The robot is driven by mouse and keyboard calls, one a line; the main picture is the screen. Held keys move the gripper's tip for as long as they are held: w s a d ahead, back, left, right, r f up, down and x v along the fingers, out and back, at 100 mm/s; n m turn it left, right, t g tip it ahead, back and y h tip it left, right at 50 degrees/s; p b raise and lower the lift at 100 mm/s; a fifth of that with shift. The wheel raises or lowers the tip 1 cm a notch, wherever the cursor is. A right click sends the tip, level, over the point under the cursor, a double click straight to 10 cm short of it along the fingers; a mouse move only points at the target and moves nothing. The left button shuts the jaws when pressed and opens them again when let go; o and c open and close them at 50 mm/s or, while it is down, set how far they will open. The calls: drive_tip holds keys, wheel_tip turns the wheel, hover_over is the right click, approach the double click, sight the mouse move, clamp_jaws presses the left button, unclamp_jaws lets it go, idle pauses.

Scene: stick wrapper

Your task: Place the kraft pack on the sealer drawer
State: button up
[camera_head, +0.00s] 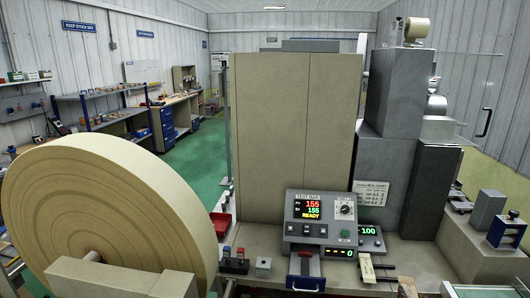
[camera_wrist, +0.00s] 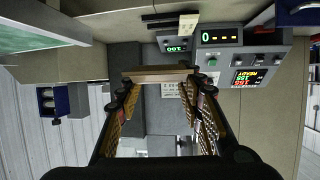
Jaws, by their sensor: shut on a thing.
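In the wrist view, which is upside down, my gripper (camera_wrist: 159,80) is shut on a slim tan bar, the kraft pack (camera_wrist: 156,71), which lies across between its two fingertips. Behind the pack are grey machine panels. The pack and gripper cannot be made out clearly in the head view.
A large paper roll (camera_head: 105,215) fills the left. A cream tagged piece (camera_head: 367,268) and dark prongs stand right of the drawer. Red and black switches (camera_head: 235,262) are left of it. Tall grey machine columns (camera_head: 390,130) rise at right. A blue vise-like device (camera_head: 503,232) is far right.

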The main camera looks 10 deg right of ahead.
drive_tip(key=w+a+f+n+y, duration=0.1)
drive_tip(key=w+a+f, duration=0.1)
drive_tip(key=a, duration=0.8)
drive_tip(key=w+a+f+n+y, duration=0.1)
drive_tip(key=a+f, duration=0.4)
drive_tip(key=a, duration=0.5)
drive_tip(key=w+a+f+n+t+y, duration=0.1)
drive_tip(key=w+a, duration=0.4)
drive_tip(key=a, duration=0.5)
wheel_tip(320, 180, down, 2)
drive_tip(key=shift+w+a+f+n+y, duration=0.15)
drive_tip(key=shift+w+a+n+y, duration=0.15)
drive_tip(key=shift+n+y, duration=0.45)
